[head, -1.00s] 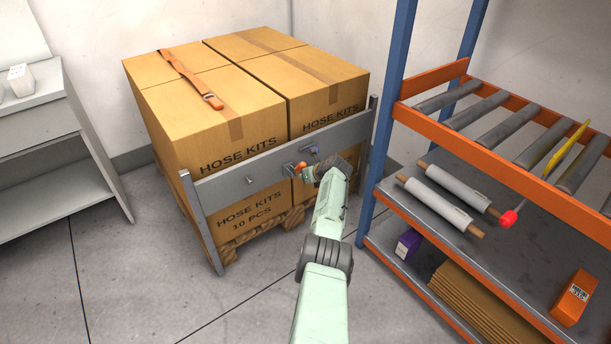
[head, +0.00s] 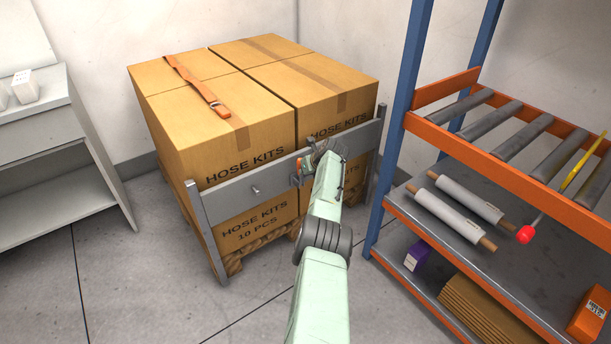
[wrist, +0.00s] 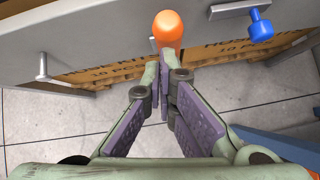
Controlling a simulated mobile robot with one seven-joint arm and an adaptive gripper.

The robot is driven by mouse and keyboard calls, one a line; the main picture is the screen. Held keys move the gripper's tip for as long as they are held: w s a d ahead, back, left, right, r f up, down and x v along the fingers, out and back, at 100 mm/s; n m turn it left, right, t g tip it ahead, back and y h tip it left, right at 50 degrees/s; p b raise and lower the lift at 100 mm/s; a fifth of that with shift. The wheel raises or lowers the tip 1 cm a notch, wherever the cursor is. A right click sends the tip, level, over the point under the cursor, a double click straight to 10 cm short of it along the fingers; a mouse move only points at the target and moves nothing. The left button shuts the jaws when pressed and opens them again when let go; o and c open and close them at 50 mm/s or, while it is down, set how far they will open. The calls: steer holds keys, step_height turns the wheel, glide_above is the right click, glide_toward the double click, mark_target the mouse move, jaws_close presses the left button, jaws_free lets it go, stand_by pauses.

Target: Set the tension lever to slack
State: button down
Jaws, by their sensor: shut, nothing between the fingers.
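A grey metal bar (head: 225,197) runs across the front of the stacked boxes and carries small levers. An orange-knobbed lever (wrist: 168,28) shows at the top middle of the wrist view; in the head view it is mostly hidden behind my gripper. A blue-knobbed lever (wrist: 261,25) is to its right. No label shows which one is the tension lever. My gripper (wrist: 163,80) is shut and empty. Its fingertips are just below the orange knob in the wrist view; I cannot tell whether they touch it. It also shows at the bar in the head view (head: 316,156).
A plain grey peg (wrist: 42,68) sticks out of the bar left of the levers. Cardboard boxes (head: 210,100) with an orange strap (head: 195,84) stand behind the bar. A blue and orange roller rack (head: 398,120) stands close on the right. Floor at the left front is clear.

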steer(key=shift+w+a+r, duration=0.2)
steer(key=shift+w+r, duration=0.1)
steer(key=shift+w, duration=0.05)
